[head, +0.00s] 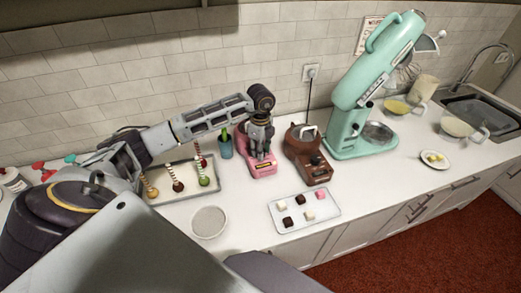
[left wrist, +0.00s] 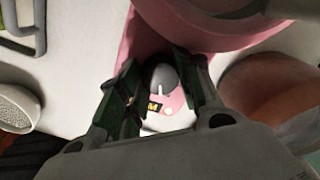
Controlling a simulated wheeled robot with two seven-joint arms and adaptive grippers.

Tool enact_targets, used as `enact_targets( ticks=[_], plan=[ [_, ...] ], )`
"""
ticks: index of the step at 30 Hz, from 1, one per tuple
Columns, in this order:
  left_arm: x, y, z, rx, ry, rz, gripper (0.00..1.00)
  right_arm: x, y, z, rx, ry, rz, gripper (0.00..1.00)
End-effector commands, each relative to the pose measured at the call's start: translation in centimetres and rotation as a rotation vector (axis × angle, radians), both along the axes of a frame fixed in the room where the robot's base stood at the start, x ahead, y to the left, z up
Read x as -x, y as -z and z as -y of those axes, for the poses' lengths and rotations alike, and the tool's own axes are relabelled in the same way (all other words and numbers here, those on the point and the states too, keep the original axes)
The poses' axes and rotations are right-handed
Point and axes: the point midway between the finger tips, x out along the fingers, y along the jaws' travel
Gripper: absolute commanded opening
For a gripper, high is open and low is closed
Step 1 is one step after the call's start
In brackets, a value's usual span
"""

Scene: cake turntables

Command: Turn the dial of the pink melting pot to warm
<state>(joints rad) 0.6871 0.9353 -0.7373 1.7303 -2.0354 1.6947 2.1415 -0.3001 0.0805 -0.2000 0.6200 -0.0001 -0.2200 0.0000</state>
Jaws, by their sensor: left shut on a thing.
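The pink melting pot (head: 262,170) stands on the white counter, left of the brown one, with my left gripper (head: 261,154) reaching down over it. In the left wrist view the pot's pink body (left wrist: 180,101) shows below its round bowl part. The grey dial (left wrist: 161,74), with a pale pointer line, sits between the two fingers of my left gripper (left wrist: 158,88), which is shut on it. A small dark label with yellow marking (left wrist: 154,106) shows beside the dial. The dial setting cannot be read. The gripper hides much of the pot in the head view. My right gripper is not in view.
A brown melting pot (head: 309,158) stands close on the right. A teal cup (head: 225,149) and a tray with cake pops (head: 211,194) are on the left. A white tray of sweets (head: 322,214) lies in front. A mint mixer (head: 346,142) stands further right.

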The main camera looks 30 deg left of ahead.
Motion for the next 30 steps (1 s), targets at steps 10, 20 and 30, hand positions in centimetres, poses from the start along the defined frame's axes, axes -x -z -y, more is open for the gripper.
enact_targets(
  ticks=[10,20,30],
  plan=[
    [-0.09,-0.13,-0.06,-0.001,-0.018,0.003,0.11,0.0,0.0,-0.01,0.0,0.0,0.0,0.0],
    [-0.08,-0.11,-0.06,-0.001,-0.017,0.003,0.58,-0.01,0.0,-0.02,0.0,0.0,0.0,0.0],
    [-0.1,-0.1,-0.13,-0.002,-0.018,0.003,0.58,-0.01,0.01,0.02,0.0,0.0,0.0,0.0]
  ],
)
